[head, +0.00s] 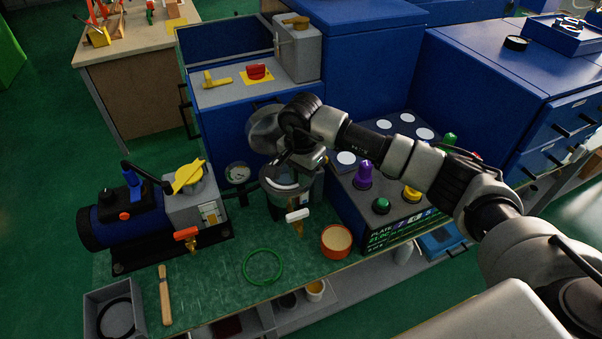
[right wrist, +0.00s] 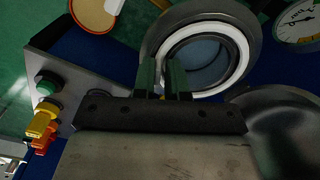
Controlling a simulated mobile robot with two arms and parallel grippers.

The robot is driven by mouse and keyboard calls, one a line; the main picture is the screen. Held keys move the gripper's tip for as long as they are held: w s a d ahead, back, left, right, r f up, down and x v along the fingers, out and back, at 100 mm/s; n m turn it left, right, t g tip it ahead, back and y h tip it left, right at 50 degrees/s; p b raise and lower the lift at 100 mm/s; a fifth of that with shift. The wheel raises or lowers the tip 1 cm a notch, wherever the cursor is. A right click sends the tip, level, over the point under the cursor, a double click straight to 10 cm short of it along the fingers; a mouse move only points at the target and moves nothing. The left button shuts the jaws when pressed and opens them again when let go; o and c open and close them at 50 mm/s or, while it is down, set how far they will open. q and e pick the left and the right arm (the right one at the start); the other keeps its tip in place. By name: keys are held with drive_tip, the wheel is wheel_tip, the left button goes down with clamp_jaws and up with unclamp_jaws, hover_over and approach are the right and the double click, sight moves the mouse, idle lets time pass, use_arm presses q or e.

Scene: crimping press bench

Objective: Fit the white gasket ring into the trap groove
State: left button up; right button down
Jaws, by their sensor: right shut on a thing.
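The trap (head: 312,193) is a grey round vessel with an open top in the middle of the bench; its grey rim (right wrist: 152,40) shows in the right wrist view. The white gasket ring (head: 285,187) is at the trap mouth; in the right wrist view the ring (right wrist: 246,55) appears inside the rim, roughly concentric. I cannot tell whether it is seated or just above the groove. My right gripper (head: 302,170) is over the trap, shut on the ring; its fingertips (right wrist: 163,65) hide the near edge. My left gripper is not in view.
A domed metal lid (head: 264,130) stands open behind the trap. A gauge (head: 237,172) and blue pump (head: 130,215) are left. A button panel (head: 381,205) is right.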

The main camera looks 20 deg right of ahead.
drive_tip(key=c, duration=1.1)
unclamp_jaws()
drive_tip(key=shift+f, duration=0.1)
wheel_tip(320, 180, up, 11)
drive_tip(key=shift+f+b, duration=0.1)
drive_tip(key=shift+b, duration=1.05)
